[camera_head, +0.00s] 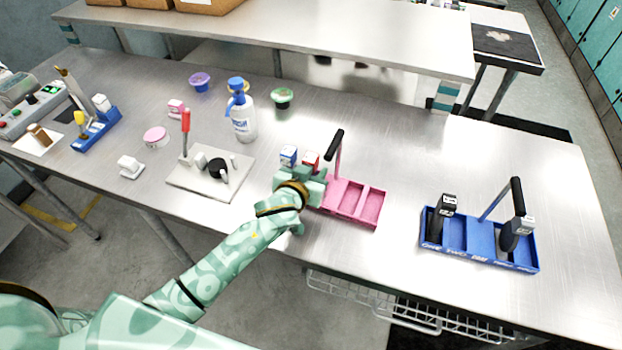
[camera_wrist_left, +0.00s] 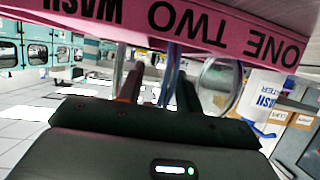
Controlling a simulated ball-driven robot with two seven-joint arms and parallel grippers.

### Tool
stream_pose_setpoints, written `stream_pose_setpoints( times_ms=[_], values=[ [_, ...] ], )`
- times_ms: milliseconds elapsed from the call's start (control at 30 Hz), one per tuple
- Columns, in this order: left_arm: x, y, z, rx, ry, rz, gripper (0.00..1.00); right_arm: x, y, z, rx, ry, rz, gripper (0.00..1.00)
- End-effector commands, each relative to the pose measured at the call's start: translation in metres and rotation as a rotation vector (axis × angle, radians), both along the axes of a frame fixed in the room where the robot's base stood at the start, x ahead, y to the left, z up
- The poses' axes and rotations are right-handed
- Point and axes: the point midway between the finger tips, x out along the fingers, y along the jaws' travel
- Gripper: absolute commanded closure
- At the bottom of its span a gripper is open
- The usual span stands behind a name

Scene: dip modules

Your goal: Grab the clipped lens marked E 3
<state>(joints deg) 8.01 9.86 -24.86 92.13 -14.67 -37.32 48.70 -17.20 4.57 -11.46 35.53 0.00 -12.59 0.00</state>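My left gripper (camera_head: 309,180) is at the left end of a pink tray (camera_head: 370,188); the wrist hides much of it. A blue-and-white clip (camera_head: 288,155) and a red-and-white clip (camera_head: 311,160) show just beyond the gripper. In the left wrist view the fingers (camera_wrist_left: 160,88) show below the pink tray's lettered side (camera_wrist_left: 225,30), with a clear round lens (camera_wrist_left: 222,85) beside them. I cannot tell whether they grip anything. Two dark clips with white labels, one at left (camera_head: 442,212) and one at right (camera_head: 514,234), stand in a blue tray (camera_head: 478,262). No E 3 mark is legible.
The pink tray has a black-topped upright handle (camera_head: 335,150). A wash bottle (camera_head: 243,120), a purple bowl (camera_head: 200,82), a green bowl (camera_head: 282,97) and a grey plate with a red-handled lever (camera_head: 210,185) stand on the metal table. The table is clear between the two trays.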

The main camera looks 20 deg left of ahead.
Motion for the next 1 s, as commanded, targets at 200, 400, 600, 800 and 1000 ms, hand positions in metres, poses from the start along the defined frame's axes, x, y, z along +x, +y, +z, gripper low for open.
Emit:
stream_pose_setpoints(
  times_ms=[200,400,600,800,1000],
  values=[
    [0.009,-0.001,-0.004,0.000,0.000,0.000,0.65,0.000,0.000,-0.003,0.000,0.001,0.000,0.64],
    [0.009,0.000,-0.004,0.000,0.000,0.000,0.93,0.000,0.000,-0.003,0.000,0.001,0.000,0.64],
    [0.008,0.000,-0.004,0.000,0.000,0.000,1.00,0.000,0.000,-0.003,0.000,0.001,0.000,0.64],
    [0.008,0.000,-0.002,0.000,0.000,0.000,1.00,0.000,0.000,-0.002,0.000,0.001,0.000,0.64],
    [0.008,-0.001,0.017,-0.001,-0.002,0.000,1.00,0.001,0.000,0.006,0.000,-0.002,0.000,0.64]
  ],
)
